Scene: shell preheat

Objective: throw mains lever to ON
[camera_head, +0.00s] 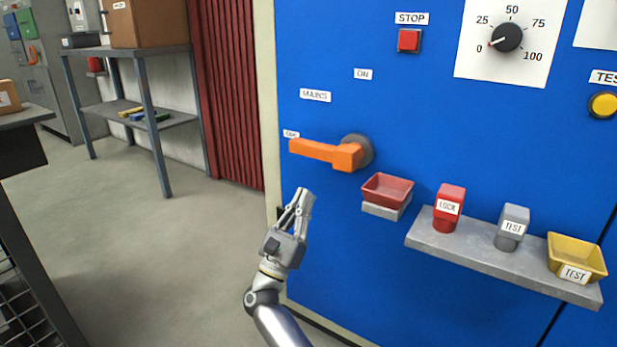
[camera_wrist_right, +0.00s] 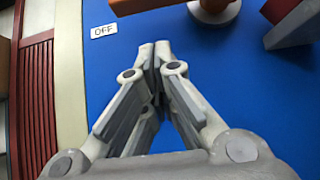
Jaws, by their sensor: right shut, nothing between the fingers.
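The orange mains lever (camera_head: 322,151) points left from its round grey hub (camera_head: 358,150) on the blue panel. Its tip is beside the small label at the left, which reads OFF (camera_wrist_right: 104,30) in the right wrist view. The ON label (camera_head: 363,74) is above the hub, and the MAINS label (camera_head: 315,95) is up and left. My right gripper (camera_head: 304,198) is shut and empty, below the lever and apart from it. Part of the orange lever (camera_wrist_right: 135,5) shows at the top of the right wrist view. My left gripper is not in view.
A red tray (camera_head: 388,188) on a small bracket is right of my gripper. A grey shelf (camera_head: 480,255) carries a red LOCK block (camera_head: 449,205), a grey TEST block (camera_head: 513,222) and a yellow tray (camera_head: 577,252). A red STOP button (camera_head: 409,39) and a dial (camera_head: 507,37) are above.

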